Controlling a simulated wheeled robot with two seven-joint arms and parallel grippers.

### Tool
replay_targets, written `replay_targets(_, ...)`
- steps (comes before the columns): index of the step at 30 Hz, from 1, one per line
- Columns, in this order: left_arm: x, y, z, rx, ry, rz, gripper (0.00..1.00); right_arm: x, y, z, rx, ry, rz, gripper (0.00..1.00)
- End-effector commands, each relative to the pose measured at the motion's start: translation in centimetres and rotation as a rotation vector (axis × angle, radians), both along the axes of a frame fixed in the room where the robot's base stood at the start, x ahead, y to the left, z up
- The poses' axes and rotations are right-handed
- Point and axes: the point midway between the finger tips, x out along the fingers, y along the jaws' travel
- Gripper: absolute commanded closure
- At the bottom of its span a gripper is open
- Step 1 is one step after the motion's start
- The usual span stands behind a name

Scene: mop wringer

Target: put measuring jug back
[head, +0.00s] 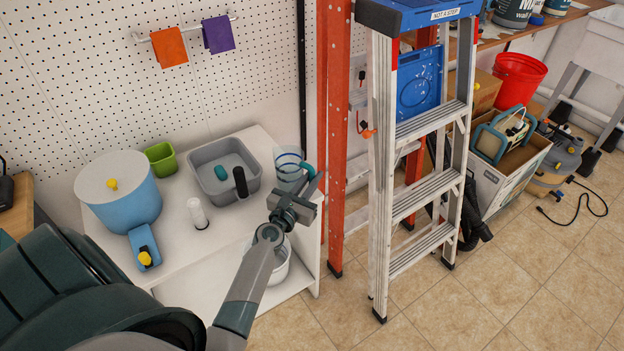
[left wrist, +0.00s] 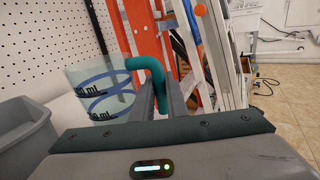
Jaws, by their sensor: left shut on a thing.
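The measuring jug (head: 287,166) is clear with blue bands and a teal handle (head: 308,171). It appears upright at the right end of the white counter (head: 165,275), just right of the grey basin (head: 211,188). My left gripper (head: 304,190) is shut on the handle, on the jug's right side. In the left wrist view the jug (left wrist: 98,92) shows "ml" markings, and its teal handle (left wrist: 151,66) lies between my fingers (left wrist: 160,92). I cannot tell whether the jug's base touches the counter. My right gripper is not in view.
The basin holds a teal item and a black upright piece. A white bottle (head: 197,212), a green tub (head: 161,158) and a blue bucket (head: 121,197) stand to its left. An aluminium stepladder (head: 381,180) and an orange ladder (head: 333,120) stand close on the right.

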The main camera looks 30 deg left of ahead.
Motion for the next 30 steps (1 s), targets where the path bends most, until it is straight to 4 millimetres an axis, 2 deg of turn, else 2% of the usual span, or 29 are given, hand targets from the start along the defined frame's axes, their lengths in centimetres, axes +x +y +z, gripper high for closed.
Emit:
replay_targets(14, 0.01, 0.01, -0.24, 0.0, 0.0, 0.0, 1.0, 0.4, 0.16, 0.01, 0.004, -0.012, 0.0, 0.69)
replay_targets(15, 0.0, 0.01, -0.24, 0.0, 0.0, 0.0, 0.82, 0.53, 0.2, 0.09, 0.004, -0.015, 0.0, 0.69)
replay_targets(17, 0.0, 0.01, -0.23, 0.0, 0.0, 0.0, 0.68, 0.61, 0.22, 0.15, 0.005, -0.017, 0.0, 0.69)
replay_targets(30, 0.0, 0.0, -0.04, 0.0, 0.0, 0.0, 0.68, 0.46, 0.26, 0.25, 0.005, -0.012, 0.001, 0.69)
